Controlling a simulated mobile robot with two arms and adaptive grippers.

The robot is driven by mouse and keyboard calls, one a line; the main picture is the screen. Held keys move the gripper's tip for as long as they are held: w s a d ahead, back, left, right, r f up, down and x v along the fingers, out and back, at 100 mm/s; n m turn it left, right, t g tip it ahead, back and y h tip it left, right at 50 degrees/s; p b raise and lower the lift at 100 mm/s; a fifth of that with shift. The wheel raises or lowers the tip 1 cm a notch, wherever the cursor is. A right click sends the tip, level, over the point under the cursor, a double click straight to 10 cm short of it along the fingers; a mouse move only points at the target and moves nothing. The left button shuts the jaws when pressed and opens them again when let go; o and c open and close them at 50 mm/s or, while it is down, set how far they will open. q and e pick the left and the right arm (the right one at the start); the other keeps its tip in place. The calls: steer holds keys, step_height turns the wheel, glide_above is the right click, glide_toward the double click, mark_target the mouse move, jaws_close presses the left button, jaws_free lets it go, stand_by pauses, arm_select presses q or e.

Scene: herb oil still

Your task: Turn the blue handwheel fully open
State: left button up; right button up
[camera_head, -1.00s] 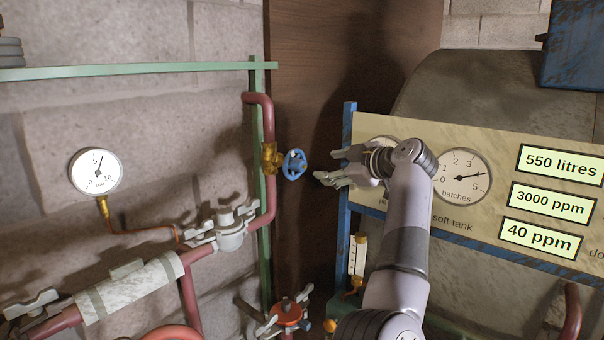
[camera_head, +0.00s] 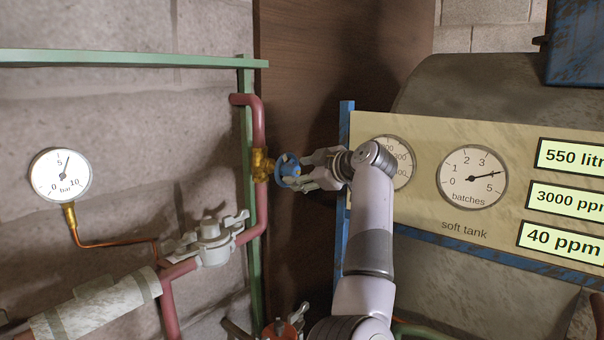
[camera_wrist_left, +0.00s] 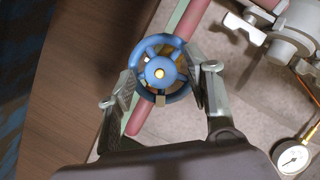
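The blue handwheel (camera_head: 287,170) sits on a brass valve (camera_head: 262,165) on the red vertical pipe. My left gripper (camera_head: 307,172) is at the wheel, with its fingertips at the rim. In the left wrist view the handwheel (camera_wrist_left: 160,72) faces the camera, and the left gripper's fingers (camera_wrist_left: 162,88) stand wide apart on either side of it. The fingers look very close to the rim; I cannot tell whether they touch it. My right gripper is in neither view.
A pressure gauge (camera_head: 61,176) and a grey clamped pipe fitting (camera_head: 212,240) are left of the wheel. A green post (camera_head: 249,220) runs behind the pipe. The soft tank panel (camera_head: 440,220) stands close on the right, behind my arm.

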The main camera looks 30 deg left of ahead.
arm_select(q)
steer(key=shift+w+a+f, duration=0.1)
steer(key=c, duration=1)
steer(key=shift+c, duration=0.2)
steer(key=shift+f, duration=0.1)
